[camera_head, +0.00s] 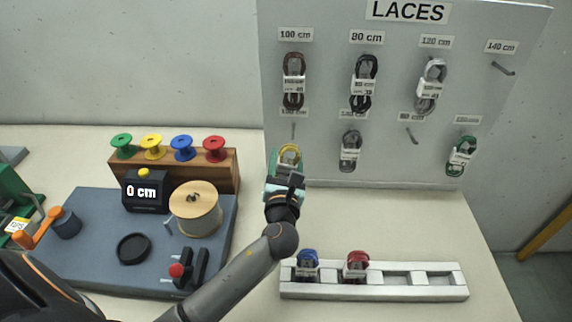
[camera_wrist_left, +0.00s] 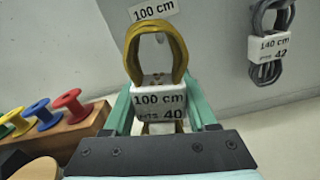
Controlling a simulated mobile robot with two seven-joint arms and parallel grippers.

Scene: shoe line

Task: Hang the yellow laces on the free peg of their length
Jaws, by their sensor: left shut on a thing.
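The yellow laces (camera_head: 290,154) are a looped bundle in a white band; in the left wrist view the yellow loop (camera_wrist_left: 157,50) stands upright above a band reading "100 cm, pos. 40". My left gripper (camera_head: 286,178) is shut on the band, in front of the lower left of the board. A bare peg (camera_head: 293,131) shows just above the loop, under a label reading "100 cm" in the left wrist view (camera_wrist_left: 153,10). I cannot tell whether the loop touches the board. My right gripper is out of view.
The laces board (camera_head: 330,20) holds several other bundles, including grey laces (camera_head: 350,150) right of the gripper. Other bare pegs are at 140 cm (camera_head: 503,68) and lower right (camera_head: 411,136). A white rack (camera_head: 375,293) holds blue and red laces. A spool stand (camera_head: 175,165) is left.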

